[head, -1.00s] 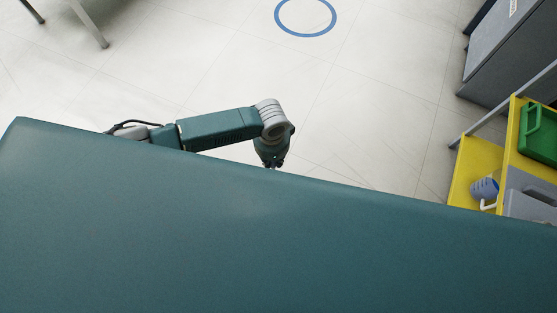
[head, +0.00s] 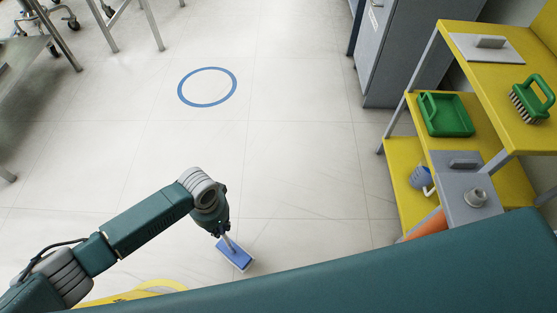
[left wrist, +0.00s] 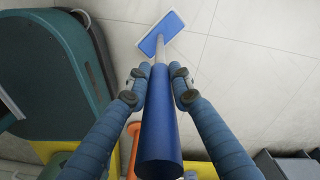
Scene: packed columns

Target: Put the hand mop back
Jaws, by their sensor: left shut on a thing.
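The hand mop has a flat blue head (head: 235,254) with a pale edge and a light shaft. My left gripper (head: 222,232) is shut on the mop and holds it out over the floor, left of the yellow shelf unit. In the left wrist view, the mop's thick blue grip (left wrist: 159,130) runs between the fingers of my left gripper (left wrist: 157,82). The mop head (left wrist: 160,33) points away from the gripper there, over pale floor tiles. My right gripper is not in view.
A yellow shelf unit (head: 480,75) stands at right. It carries a green tray (head: 446,114), a blue mug (head: 420,177), a green brush (head: 533,100) and grey lidded items. A grey cabinet (head: 410,50) stands behind it. The floor with a blue ring (head: 181,92) is clear.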

